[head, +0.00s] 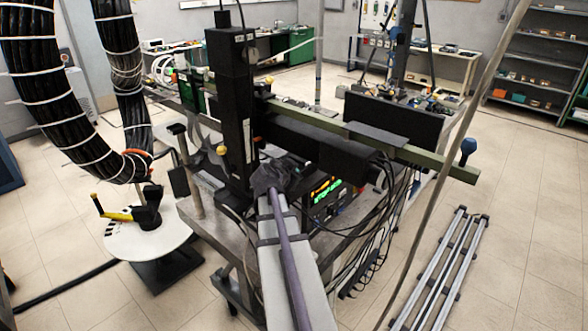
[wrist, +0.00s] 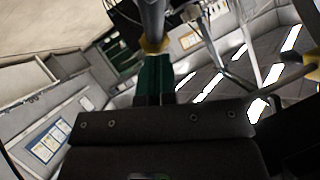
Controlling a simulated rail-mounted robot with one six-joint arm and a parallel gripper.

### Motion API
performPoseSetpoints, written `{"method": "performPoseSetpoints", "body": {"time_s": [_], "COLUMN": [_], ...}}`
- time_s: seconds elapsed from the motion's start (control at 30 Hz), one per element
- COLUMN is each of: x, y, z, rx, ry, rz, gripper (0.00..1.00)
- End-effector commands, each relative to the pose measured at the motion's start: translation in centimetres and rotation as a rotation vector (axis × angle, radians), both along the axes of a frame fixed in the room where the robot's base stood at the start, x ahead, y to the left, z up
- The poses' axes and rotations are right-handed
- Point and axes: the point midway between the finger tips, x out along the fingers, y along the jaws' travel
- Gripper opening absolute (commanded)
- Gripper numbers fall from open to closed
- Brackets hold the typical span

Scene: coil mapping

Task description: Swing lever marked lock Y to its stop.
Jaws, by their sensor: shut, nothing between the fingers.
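No marking "lock Y" is readable in either view, so I cannot tell which handle carries it. A yellow-handled lever (head: 117,215) lies nearly level on a black post over a round white plate at the left. Small yellow knobs (head: 222,150) sit by the black upright column. My gripper (wrist: 155,106) shows in the wrist view as a dark block with screws along the bottom, shut and empty. In the head view I cannot make out its fingers.
A metal cart (head: 195,212) carries the column and beam, with loose cables (head: 375,245) hanging at its right. Thick black cable bundles (head: 40,90) hang at the left. Aluminium rails (head: 440,275) lie on the right floor. In the wrist view, a yellow-collared rod (wrist: 155,45) stands just beyond my gripper.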

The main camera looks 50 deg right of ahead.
Motion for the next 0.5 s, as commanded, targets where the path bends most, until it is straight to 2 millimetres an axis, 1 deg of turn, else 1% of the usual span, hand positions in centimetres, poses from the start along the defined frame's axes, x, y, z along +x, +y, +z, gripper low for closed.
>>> {"method": "performPoseSetpoints", "body": {"time_s": [0.03,0.2,0.5], "x": [0.02,-0.03,-0.09], "y": [-0.25,-0.77,-1.22], "z": [-0.40,-0.93,-1.27], "rx": [0.001,0.000,-0.001], "ry": [0.001,0.001,0.001], "rz": [0.000,0.000,0.000], "gripper": [0.00,0.00,0.00]}}
